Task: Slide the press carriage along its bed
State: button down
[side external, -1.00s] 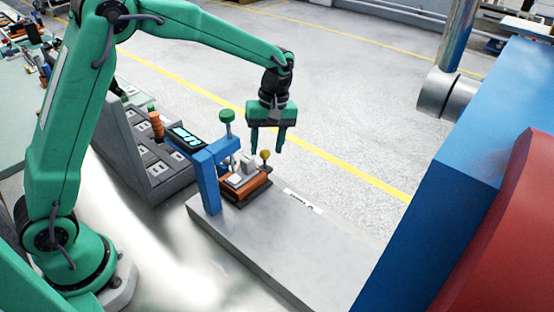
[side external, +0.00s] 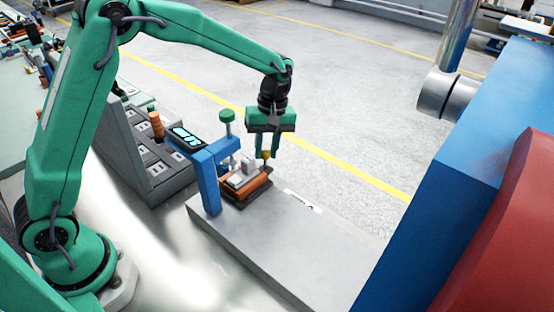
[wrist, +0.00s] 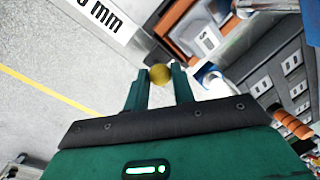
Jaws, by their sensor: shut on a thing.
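The press carriage (side external: 243,187) is a low orange and dark block with grey parts on top. It sits on the grey bed (side external: 270,240) under the blue press frame (side external: 207,180). A yellow ball knob (side external: 266,154) stands at the carriage's far right end. My gripper (side external: 266,152) points down over that end, shut on the knob. In the wrist view, the knob (wrist: 160,74) shows between my two green fingertips, with the orange carriage (wrist: 196,30) just beyond it. The knob's lower part is hidden in the wrist view.
The blue press frame has a green-topped plunger (side external: 227,117) and a lit display (side external: 186,137), close to the left of my gripper. A grey panel with an orange handle (side external: 156,124) stands further left. The bed's near right is bare, beside a white label (side external: 303,201).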

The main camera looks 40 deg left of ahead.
jog(key=d+y, duration=0.1)
jog(key=d, duration=2.1)
jog(key=shift+w, duration=0.15)
jog(key=c, duration=1.2)
grip_release()
jog(key=shift+r, duration=0.1)
jog(key=shift+v, duration=3.85)
jog(key=shift+a+r, duration=0.1)
jog(key=shift+a, duration=0.05)
